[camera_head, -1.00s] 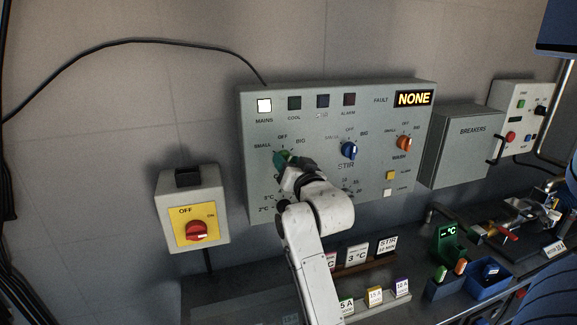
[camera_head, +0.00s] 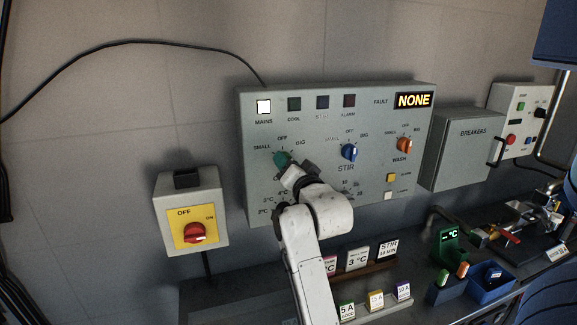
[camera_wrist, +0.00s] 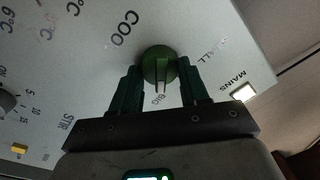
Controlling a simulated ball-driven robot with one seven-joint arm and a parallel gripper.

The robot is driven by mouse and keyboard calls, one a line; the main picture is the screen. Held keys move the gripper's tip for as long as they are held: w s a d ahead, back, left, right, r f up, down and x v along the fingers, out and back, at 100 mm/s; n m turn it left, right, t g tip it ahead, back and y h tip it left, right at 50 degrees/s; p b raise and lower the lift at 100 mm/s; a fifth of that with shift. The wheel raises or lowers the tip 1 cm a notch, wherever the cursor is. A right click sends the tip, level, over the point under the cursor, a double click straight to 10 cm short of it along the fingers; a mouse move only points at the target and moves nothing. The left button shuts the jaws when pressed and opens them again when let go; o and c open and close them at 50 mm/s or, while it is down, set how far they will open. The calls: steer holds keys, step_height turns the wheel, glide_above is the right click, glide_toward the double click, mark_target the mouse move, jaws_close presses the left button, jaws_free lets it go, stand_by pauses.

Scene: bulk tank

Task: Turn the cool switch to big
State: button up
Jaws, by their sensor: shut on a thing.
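The cool switch is a round green knob (camera_head: 281,157) at the left of the grey control panel (camera_head: 375,110). My gripper (camera_head: 293,168) is at it from the lower right and hides part of the panel there. In the wrist view the green knob (camera_wrist: 158,66) sits between the two dark green fingers of my gripper (camera_wrist: 160,75), which is shut on it. The OFF label of this switch shows above the knob in the head view.
A blue stir knob (camera_head: 349,152) and an orange wash knob (camera_head: 404,145) are to the right on the same panel. A yellow box with a red mains switch (camera_head: 195,233) is at lower left. Label cards (camera_head: 357,257) stand on the bench below.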

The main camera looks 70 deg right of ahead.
steer(key=o, duration=1.1)
steer(key=shift+c, duration=0.2)
steer(key=b+v, duration=0.2)
steer(key=v, duration=0.8)
steer(key=shift+s+a, duration=0.3)
steer(key=shift+f, duration=0.1)
